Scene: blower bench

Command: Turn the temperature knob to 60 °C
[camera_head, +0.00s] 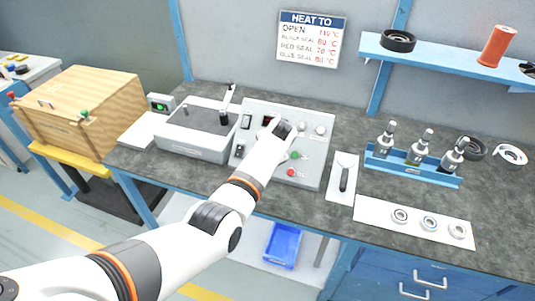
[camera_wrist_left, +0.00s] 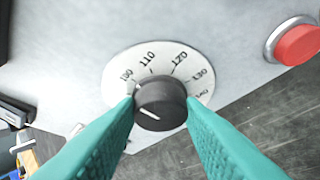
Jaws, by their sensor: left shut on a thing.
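In the left wrist view the black temperature knob (camera_wrist_left: 160,102) sits on a white dial plate (camera_wrist_left: 120,72) with printed marks from about 100 to 140 showing. The knob has a white line on its face, toward the lower left; the dial marks below it are hidden, so I cannot tell the exact setting. My left gripper (camera_wrist_left: 160,112) has one teal finger on each side of the knob and is shut on it. In the head view my left gripper (camera_head: 282,129) reaches the grey control panel (camera_head: 312,176) and hides the knob. My right gripper is in neither view.
A red button (camera_wrist_left: 298,44) is near the dial; green (camera_head: 295,155) and red buttons show on the panel. A grey box (camera_head: 190,145) stands left of it, a white tool pad (camera_head: 337,190) right. A wall sign (camera_head: 310,40) lists temperatures. A blue rack (camera_head: 410,170) holds several metal parts.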

